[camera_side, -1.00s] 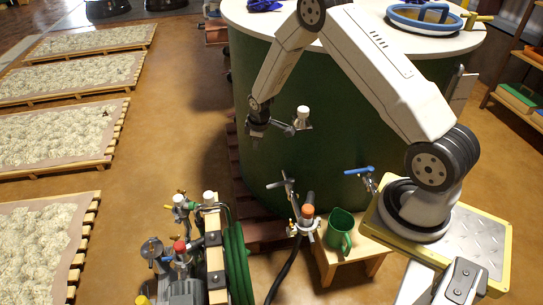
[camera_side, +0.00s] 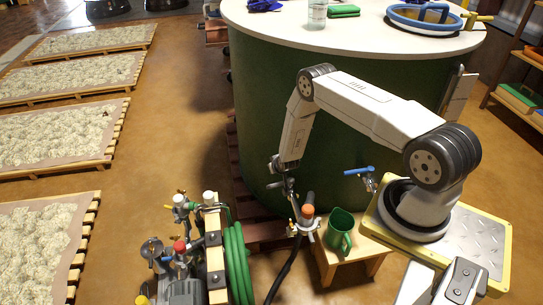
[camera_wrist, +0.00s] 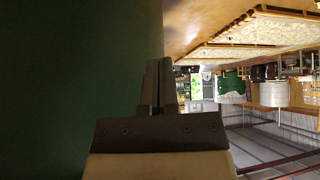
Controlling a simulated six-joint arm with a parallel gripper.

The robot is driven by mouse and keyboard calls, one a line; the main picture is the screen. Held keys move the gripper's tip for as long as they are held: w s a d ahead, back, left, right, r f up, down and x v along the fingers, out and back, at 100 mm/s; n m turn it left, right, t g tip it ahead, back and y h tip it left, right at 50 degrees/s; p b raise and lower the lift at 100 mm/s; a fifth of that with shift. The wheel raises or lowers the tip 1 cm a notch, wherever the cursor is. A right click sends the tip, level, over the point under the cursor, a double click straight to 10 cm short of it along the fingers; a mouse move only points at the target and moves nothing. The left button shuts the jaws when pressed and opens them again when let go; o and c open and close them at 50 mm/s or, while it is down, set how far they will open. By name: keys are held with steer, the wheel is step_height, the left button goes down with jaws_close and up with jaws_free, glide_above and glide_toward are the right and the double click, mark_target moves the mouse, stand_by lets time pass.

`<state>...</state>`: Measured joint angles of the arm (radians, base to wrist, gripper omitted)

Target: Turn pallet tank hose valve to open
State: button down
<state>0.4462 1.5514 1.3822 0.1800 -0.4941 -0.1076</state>
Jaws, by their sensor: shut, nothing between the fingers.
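My gripper (camera_side: 287,184) points down in front of the dark green tank (camera_side: 350,110), low on its left part. In the wrist view its two fingers (camera_wrist: 165,85) are together with nothing between them. A hose valve with an orange cap (camera_side: 308,210) and a black hose (camera_side: 285,265) stands just below and right of my gripper. The grey handle by this valve overlaps my fingertips in the side view; I cannot tell whether they touch. A second valve with a blue lever (camera_side: 359,171) sits on the tank further right. The wrist view shows no valve.
A pump rig with green hoses (camera_side: 237,260) and capped fittings is at lower left. Fleece-covered pallets (camera_side: 45,140) lie far left. The floor between is clear.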

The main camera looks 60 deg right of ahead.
mark_target(281, 184)
steer(key=shift+s+d+f+m+h, duration=0.3)
steer(key=shift+s+d+f+m, duration=0.15)
steer(key=shift+s+f+m, duration=0.25)
steer(key=shift+w+f, duration=0.15)
steer(key=shift+w, duration=0.1)
steer(key=x, duration=0.9)
steer(key=shift+f, duration=0.15)
stand_by(0.5)
steer(key=shift+w+d, duration=0.15)
steer(key=shift+w, duration=0.1)
steer(key=shift+s+a+f, duration=0.25)
steer(key=shift+s+a, duration=0.3)
steer(key=shift+s, duration=0.25)
steer(key=shift+s+a+f, duration=0.2)
steer(key=shift+s+a, duration=0.4)
steer(key=shift+s, duration=0.2)
